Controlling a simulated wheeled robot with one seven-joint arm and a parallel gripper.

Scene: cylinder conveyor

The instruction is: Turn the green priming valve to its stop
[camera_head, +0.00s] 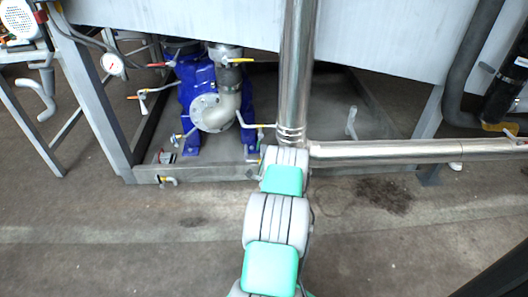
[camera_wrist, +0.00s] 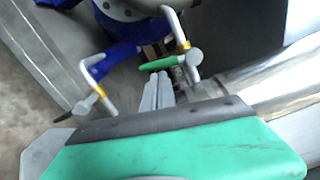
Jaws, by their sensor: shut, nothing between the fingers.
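The green priming valve's handle (camera_wrist: 160,63) shows in the wrist view, above centre. It lies roughly sideways, its left end a little lower, on a small metal fitting beside a bent pipe. My gripper (camera_wrist: 159,80) is in the lower middle of the wrist view. Its two grey fingers are together and empty. The tips point toward the green handle and appear just below it in the picture. I cannot tell whether they touch it. In the head view my arm reaches up to the pipework, and neither the fingers nor the green handle can be made out clearly.
A blue pump (camera_head: 203,90) stands in a metal tray (camera_head: 210,171). A thick steel pipe (camera_head: 298,70) drops close by my wrist and joins a horizontal pipe (camera_head: 390,151) to the right. A bent pipe with a dark-tipped lever (camera_wrist: 86,105) is left of the fingers.

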